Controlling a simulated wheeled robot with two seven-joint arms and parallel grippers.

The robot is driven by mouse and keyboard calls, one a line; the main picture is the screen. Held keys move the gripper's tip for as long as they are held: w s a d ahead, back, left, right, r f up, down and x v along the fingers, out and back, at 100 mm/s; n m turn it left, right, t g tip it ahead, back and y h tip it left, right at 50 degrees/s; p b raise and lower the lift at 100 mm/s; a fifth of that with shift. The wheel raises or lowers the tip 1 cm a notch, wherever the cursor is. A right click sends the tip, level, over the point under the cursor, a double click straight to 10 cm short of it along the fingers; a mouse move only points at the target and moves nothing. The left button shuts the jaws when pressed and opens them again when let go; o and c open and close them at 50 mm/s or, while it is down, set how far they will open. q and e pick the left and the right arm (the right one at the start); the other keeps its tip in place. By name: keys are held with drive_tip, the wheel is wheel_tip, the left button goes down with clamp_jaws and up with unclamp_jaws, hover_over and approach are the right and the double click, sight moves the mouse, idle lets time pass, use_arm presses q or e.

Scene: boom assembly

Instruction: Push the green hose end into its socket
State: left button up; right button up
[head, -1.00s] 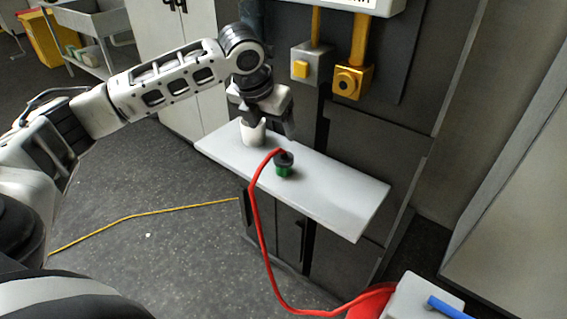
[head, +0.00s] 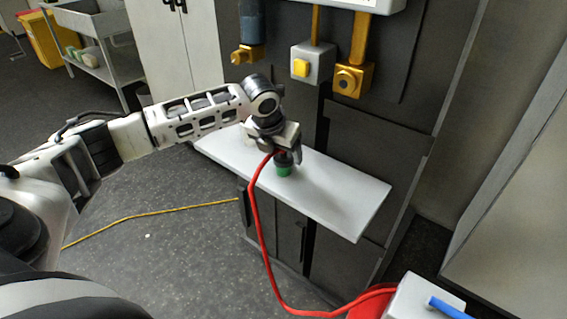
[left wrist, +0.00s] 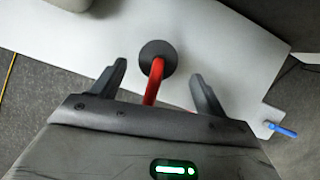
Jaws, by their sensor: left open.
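The green hose end (head: 284,169) stands upright on the white shelf (head: 335,196), with a black collar on top and a red hose (head: 257,225) running from it. My left gripper (head: 283,155) is open and points down over it. In the left wrist view the black collar (left wrist: 158,54) lies between and just beyond the two spread fingers (left wrist: 158,80), and neither finger visibly touches it. A gold fitting with a round dark opening (head: 347,81) is on the dark cabinet above; I cannot tell for sure that it is the socket. My right gripper is not seen.
A gold nozzle (head: 246,55) and a grey box with a yellow button (head: 312,64) are also on the cabinet. The red hose hangs over the shelf's front edge. The shelf's right part is clear.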

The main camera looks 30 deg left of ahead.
sight(282, 154)
use_arm(q)
drive_tip(key=x, duration=0.5)
drive_tip(key=shift+w+a, duration=0.15)
drive_tip(key=c, duration=1)
